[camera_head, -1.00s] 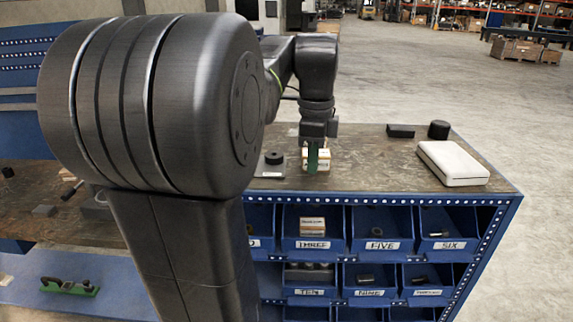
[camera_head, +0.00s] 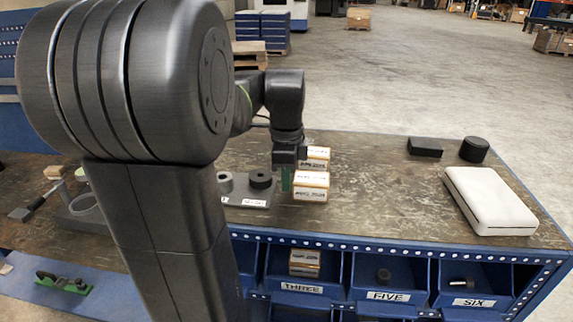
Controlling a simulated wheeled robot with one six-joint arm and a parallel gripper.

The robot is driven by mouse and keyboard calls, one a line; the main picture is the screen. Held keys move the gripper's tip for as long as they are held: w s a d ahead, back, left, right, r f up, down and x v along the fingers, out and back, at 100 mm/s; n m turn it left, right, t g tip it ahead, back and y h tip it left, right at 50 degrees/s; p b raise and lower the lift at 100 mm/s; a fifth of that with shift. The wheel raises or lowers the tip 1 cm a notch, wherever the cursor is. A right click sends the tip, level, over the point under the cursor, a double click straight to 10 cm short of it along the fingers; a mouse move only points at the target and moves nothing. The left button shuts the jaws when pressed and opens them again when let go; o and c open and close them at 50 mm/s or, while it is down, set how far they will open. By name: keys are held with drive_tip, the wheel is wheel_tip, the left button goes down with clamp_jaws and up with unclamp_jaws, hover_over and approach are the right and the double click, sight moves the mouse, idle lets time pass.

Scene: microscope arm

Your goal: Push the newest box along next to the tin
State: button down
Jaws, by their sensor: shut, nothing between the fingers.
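Two small cream boxes with dark print stand on the workbench: a front box (camera_head: 311,187) and a back box (camera_head: 315,156). Another printed box (camera_head: 304,261) lies in the blue bin marked THREE. The print is too small to read any date, so I cannot tell which box is newest. A black round can (camera_head: 474,149), likely the tin, stands at the back right, well apart from the boxes. My gripper (camera_head: 286,181), with green fingers, is shut and empty, pointing down just left of the front box. I cannot tell whether it touches it.
A black block (camera_head: 425,147) sits left of the can. A white case (camera_head: 489,200) lies at the right edge. A grey plate (camera_head: 246,197) with black and grey round parts is left of my gripper. The bench between boxes and white case is clear.

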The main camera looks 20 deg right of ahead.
sight(408, 202)
drive_tip(key=shift+f, duration=0.35)
drive_tip(key=shift+s, duration=0.1)
drive_tip(key=s+d+p, duration=0.2)
drive_tip(key=s+d, duration=0.2)
drive_tip(key=d, duration=0.4)
drive_tip(key=s+d+p, duration=0.2)
drive_tip(key=s+d, duration=0.3)
drive_tip(key=d, duration=0.3)
drive_tip(key=s+d+p, duration=0.3)
drive_tip(key=s+d, duration=0.1)
drive_tip(key=d, duration=0.4)
drive_tip(key=shift+s+d, duration=0.2)
drive_tip(key=shift+s, duration=0.1)
drive_tip(key=shift+r, duration=0.1)
